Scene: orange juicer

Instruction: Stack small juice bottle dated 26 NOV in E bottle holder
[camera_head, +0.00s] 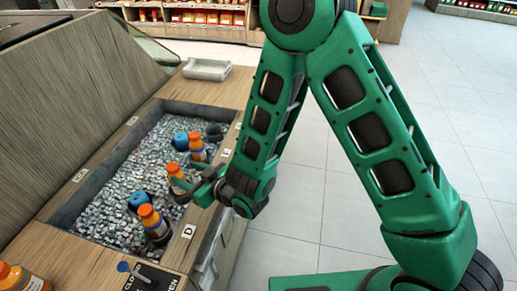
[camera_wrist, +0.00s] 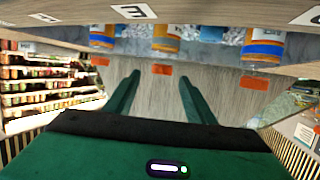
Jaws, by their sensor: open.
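Three small orange-capped juice bottles stand in the ice bin in the head view: a far one (camera_head: 197,147), a middle one (camera_head: 176,180) and a near one (camera_head: 152,222). No date is readable. My gripper (camera_head: 186,184) is open at the middle bottle and partly hides it. In the wrist view, which looks upside down, my gripper (camera_wrist: 159,79) has its fingers apart, with the middle bottle (camera_wrist: 167,45) ahead between them; contact cannot be told. The E label (camera_wrist: 134,11) is on the bin's rim near that bottle. The E holder itself is not clearly visible.
Blue-topped items (camera_head: 181,141) stand beside the bottles. Another orange-capped bottle (camera_head: 22,279) stands at lower left. A grey tray (camera_head: 207,69) lies beyond the bin. Open floor lies right.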

